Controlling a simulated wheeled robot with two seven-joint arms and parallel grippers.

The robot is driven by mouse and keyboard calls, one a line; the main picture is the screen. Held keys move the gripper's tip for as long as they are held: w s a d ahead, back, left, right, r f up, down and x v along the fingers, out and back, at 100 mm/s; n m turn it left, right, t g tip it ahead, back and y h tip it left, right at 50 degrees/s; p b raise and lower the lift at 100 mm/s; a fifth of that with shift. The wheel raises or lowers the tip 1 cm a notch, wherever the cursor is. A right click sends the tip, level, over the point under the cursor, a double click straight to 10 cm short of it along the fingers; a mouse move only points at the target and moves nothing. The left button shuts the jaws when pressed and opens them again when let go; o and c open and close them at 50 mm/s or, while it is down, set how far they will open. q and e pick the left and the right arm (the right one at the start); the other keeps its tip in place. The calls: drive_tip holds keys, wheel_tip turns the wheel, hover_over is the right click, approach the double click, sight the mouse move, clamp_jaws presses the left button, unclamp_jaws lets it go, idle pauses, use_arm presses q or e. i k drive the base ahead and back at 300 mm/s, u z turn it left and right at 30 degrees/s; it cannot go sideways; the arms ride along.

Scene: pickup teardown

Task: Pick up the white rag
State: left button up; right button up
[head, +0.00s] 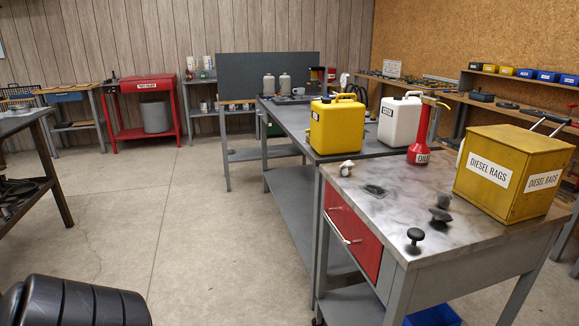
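A small white crumpled thing, which looks like the white rag (347,168), lies on the near metal workbench (385,222), close to its left edge and behind a dark greenish flat patch or cloth (374,190). A yellow box labelled DIESEL RAGS (505,178) stands at the right of the same bench top, with its lid on. Neither of my grippers shows in the head view.
Dark grey lumps (440,214) and a black knob-like piece (415,236) lie on the bench front. A red can (419,148), yellow jerrycan (337,125) and white jerrycan (400,121) stand behind. A black ribbed object (75,302) is lower left. The floor between is clear.

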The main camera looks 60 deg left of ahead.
sight(346, 165)
drive_tip(key=u, duration=2.55)
drive_tip(key=i, duration=0.45)
drive_tip(key=z, duration=1.15)
